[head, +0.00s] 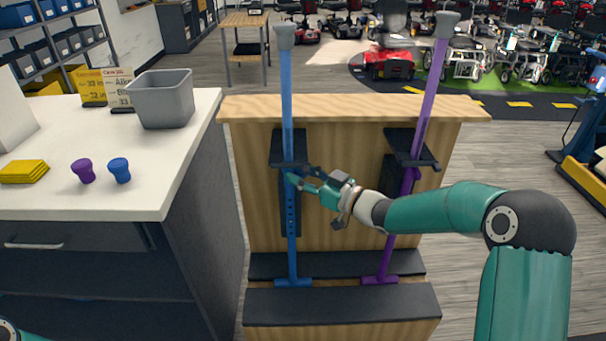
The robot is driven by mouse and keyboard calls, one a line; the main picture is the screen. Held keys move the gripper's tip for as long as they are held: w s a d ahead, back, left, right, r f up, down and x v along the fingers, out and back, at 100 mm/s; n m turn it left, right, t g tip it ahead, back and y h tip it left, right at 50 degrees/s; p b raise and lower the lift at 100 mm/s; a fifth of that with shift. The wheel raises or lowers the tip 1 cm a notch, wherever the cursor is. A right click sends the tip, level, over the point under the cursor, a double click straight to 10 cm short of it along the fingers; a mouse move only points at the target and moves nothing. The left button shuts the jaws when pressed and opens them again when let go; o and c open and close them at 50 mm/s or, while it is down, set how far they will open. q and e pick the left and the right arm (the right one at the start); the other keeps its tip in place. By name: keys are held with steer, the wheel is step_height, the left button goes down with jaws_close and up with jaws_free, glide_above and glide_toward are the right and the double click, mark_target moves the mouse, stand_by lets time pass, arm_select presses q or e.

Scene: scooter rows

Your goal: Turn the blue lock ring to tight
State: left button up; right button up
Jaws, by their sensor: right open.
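A blue pole (287,90) with a grey top stands upright in a wooden rack. Its lower tube has a row of holes, and its foot (293,282) rests on a black step. The blue lock ring is near the black bracket, largely hidden by my right gripper; I cannot make out its turn position. My right gripper (295,176) is open at the blue pole, just below the bracket, its arm coming from the right. I cannot tell whether it touches the ring. My left gripper is out of view.
A purple pole (435,85) leans slightly in the same rack (345,108), behind my right arm. On the white counter (60,200) at left are a grey bin (162,98), a purple cup-shaped piece (83,171) and a blue one (120,171). Scooters (388,60) stand far back.

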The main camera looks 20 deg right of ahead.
steer(key=shift+c, duration=0.2)
jaws_close()
steer(key=shift+d, duration=0.15)
steer(key=shift+a+b, duration=0.25)
steer(key=shift+b, duration=0.1)
